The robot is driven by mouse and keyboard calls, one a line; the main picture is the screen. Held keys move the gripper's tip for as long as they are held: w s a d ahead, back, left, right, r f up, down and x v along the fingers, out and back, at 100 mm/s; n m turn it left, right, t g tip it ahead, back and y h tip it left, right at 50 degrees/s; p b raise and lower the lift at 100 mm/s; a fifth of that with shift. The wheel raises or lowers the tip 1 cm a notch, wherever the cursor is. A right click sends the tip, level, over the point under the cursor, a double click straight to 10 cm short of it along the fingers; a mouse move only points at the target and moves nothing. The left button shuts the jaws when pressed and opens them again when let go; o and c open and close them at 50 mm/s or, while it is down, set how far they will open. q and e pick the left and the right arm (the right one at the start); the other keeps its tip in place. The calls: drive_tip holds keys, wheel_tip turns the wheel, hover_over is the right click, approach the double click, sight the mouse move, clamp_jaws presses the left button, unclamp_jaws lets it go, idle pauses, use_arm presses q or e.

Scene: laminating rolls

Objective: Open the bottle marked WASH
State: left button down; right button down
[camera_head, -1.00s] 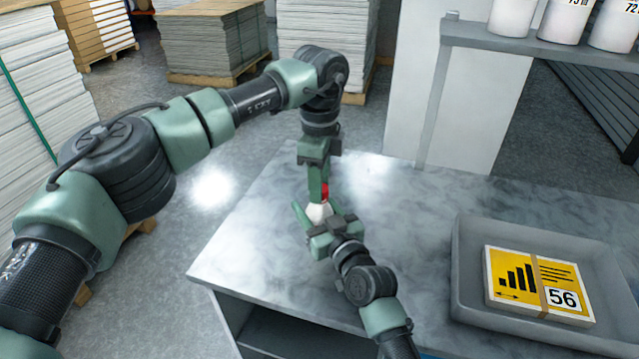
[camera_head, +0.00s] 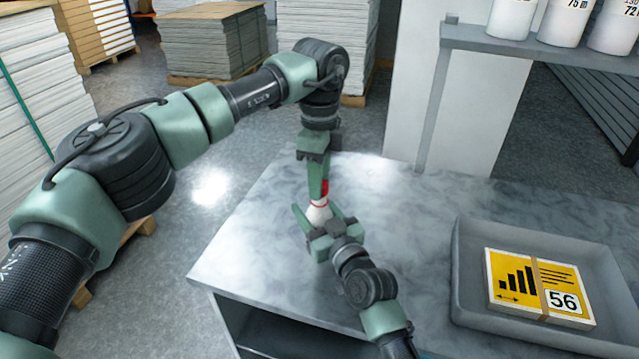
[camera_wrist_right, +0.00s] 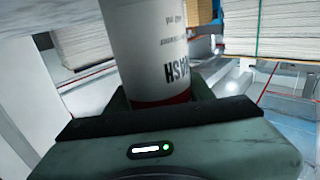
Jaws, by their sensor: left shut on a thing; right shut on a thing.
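The WASH bottle (camera_head: 318,213) is white and stands above the bench, inside the jaws of my right gripper (camera_head: 322,222). In the right wrist view the bottle (camera_wrist_right: 148,45) shows black lettering reading WASH and a red band low on its wall. My right gripper is shut on the bottle's body. The red cap (camera_head: 325,187) is at the top of the bottle. My left gripper (camera_head: 320,190) points down from above and is shut on the cap, partly hiding it. I cannot tell whether the cap still touches the bottle's neck.
The grey bench top (camera_head: 400,215) is clear around the grippers. A grey tray (camera_head: 462,270) at the right holds a yellow-and-white labelled pack (camera_head: 515,285). A shelf (camera_head: 530,46) at the upper right carries white containers. Paper stacks stand on pallets behind.

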use_arm(q)
drive_tip(key=shift+r, duration=0.3)
drive_tip(key=shift+r, duration=2.05)
use_arm(e)
drive_tip(key=shift+c, duration=2.4)
unclamp_jaws()
drive_tip(key=shift+s, duration=0.1)
